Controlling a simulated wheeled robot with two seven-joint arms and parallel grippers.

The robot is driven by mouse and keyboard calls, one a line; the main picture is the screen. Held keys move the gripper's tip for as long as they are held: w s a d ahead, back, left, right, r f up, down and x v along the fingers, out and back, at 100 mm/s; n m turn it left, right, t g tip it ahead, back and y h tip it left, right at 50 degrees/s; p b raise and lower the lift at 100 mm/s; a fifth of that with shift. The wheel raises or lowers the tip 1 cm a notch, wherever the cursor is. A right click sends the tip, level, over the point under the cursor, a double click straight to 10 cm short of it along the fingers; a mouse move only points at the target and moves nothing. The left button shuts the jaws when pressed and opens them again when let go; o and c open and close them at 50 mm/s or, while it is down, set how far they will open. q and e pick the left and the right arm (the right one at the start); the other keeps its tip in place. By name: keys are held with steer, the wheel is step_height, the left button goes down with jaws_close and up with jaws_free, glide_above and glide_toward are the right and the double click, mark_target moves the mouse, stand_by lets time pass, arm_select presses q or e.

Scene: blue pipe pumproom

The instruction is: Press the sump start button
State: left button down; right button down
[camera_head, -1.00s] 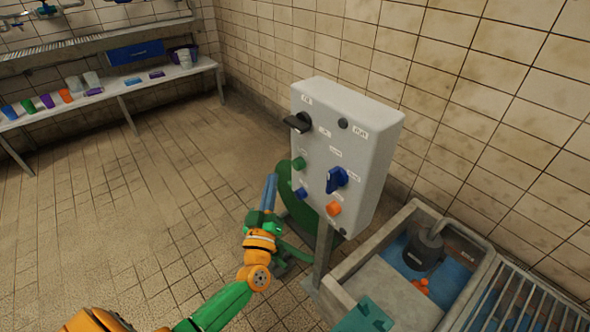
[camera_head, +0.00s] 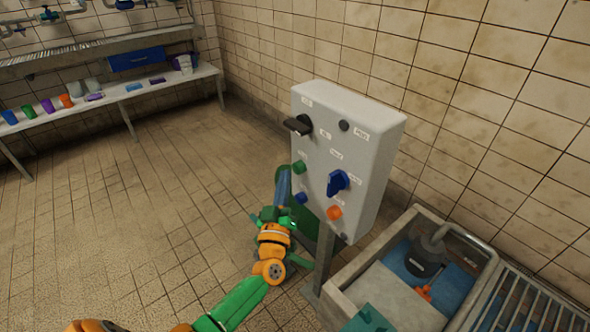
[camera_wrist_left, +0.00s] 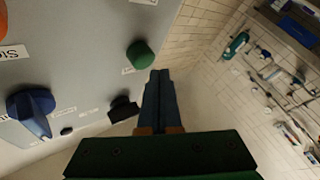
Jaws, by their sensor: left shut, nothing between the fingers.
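The grey control box (camera_head: 345,150) stands on a post. Its front carries a green button (camera_head: 299,167), a blue button (camera_head: 301,197), an orange button (camera_head: 334,212), a blue rotary knob (camera_head: 338,182) and a black handle (camera_head: 300,125). Its labels are too small to read in the head view. My left gripper (camera_head: 284,172) is shut and empty, with its blue fingers at the box's left edge, by the green button. In the left wrist view the shut fingers (camera_wrist_left: 158,75) point just beside the green button (camera_wrist_left: 140,54), apparently not touching it. My right gripper is out of view.
A sump basin (camera_head: 345,300) with a dark pump (camera_head: 425,255) and a grating (camera_head: 515,310) lies right of the box. A tiled wall is close behind the box. A bench (camera_head: 110,100) with cups stands at the far left. The floor left of my arm is clear.

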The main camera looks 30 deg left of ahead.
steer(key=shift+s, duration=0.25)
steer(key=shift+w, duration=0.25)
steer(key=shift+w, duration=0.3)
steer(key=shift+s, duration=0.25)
arm_select(q)
steer(key=shift+w+d, duration=0.15)
steer(key=shift+w, duration=0.25)
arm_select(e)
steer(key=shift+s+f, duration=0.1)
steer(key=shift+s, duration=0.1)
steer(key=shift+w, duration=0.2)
